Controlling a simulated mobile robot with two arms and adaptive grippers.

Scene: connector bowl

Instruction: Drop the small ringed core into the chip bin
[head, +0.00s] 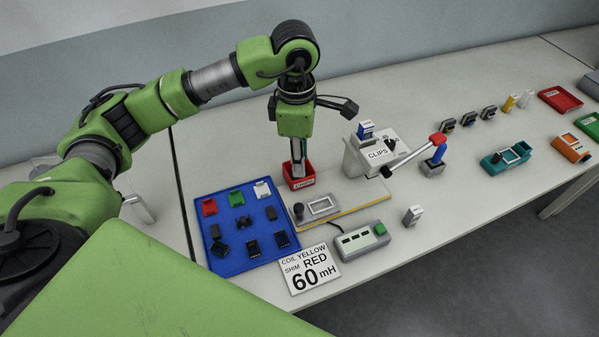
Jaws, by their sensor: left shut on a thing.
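The red bin (300,182), with a white label that seems to read CHIPS, stands on the table behind the blue tray's right side. My left gripper (298,170) points straight down at this bin, its fingertips at or just inside the opening. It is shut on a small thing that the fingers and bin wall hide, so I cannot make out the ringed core. My right gripper is not in view.
A blue tray (225,262) with small coloured and black parts lies left of the bin. A flat fixture (345,222), a grey button box (360,241) and a sign card (309,270) lie in front.

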